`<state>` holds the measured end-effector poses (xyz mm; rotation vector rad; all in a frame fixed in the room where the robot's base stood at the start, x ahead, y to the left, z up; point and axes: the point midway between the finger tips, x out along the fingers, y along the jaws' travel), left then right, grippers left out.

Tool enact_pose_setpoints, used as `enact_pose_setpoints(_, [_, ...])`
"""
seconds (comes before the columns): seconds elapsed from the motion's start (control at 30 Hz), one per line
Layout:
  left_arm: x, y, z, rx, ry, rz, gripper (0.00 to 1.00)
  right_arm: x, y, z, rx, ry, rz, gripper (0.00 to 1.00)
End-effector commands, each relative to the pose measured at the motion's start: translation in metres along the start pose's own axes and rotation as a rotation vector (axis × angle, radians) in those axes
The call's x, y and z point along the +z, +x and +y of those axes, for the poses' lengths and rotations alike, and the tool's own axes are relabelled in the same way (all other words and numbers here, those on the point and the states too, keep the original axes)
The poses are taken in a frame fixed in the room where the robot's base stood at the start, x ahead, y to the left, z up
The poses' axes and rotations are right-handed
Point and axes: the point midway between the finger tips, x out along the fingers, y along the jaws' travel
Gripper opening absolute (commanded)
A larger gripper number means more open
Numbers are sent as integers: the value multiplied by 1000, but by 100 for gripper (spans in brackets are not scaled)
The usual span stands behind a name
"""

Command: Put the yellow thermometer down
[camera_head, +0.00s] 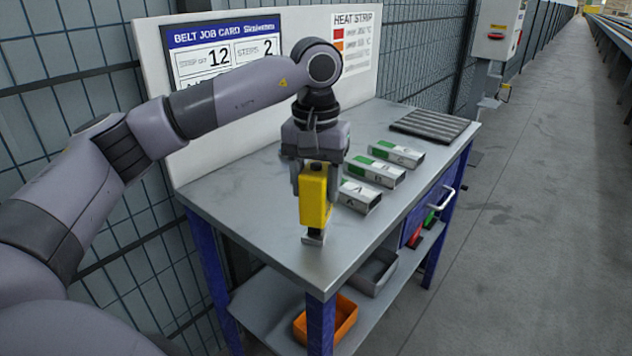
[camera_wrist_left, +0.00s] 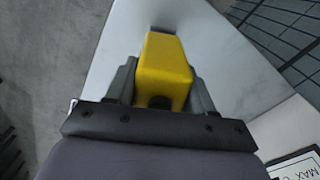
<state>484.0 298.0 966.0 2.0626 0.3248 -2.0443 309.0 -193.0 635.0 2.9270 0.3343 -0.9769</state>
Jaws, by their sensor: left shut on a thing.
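The yellow thermometer (camera_head: 314,196) is held upright in my left gripper (camera_head: 314,182), near the front corner of the grey table (camera_head: 245,215). Its dark and grey lower end points down at the tabletop; I cannot tell whether it touches. In the left wrist view the thermometer (camera_wrist_left: 165,72) sits between the two fingers of the left gripper (camera_wrist_left: 163,88), which are shut on it. The pale tabletop (camera_wrist_left: 235,80) shows behind it. My right gripper is not in view.
Several grey-and-green boxes (camera_head: 375,171) lie in a row right of the gripper. A dark ribbed mat (camera_head: 430,125) lies at the table's far end. A white board (camera_head: 365,75) stands along the back. An orange bin (camera_head: 340,322) and a grey bin (camera_head: 373,272) sit on the lower shelf.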

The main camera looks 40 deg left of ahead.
Motion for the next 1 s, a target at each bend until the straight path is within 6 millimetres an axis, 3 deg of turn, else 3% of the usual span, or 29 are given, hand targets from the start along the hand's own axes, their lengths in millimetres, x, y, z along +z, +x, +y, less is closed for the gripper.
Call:
enact_pose_setpoints(0.03, [0, 2, 0, 1, 0, 1, 31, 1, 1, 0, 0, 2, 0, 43])
enact_pose_setpoints(0.07, [0, 3, 0, 0, 0, 0, 56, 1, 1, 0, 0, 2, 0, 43])
enact_pose_setpoints(0.13, [0, 2, 0, 0, 0, 0, 78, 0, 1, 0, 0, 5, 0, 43])
enact_pose_setpoints(0.43, [0, 1, 0, 0, 0, 0, 78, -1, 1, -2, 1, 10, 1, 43])
enact_pose_setpoints(0.57, [0, -9, 1, 1, 1, 1, 78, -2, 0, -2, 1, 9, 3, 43])
enact_pose_setpoints(1.0, [-1, -100, 0, 0, 0, 3, 78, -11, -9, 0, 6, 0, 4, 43])
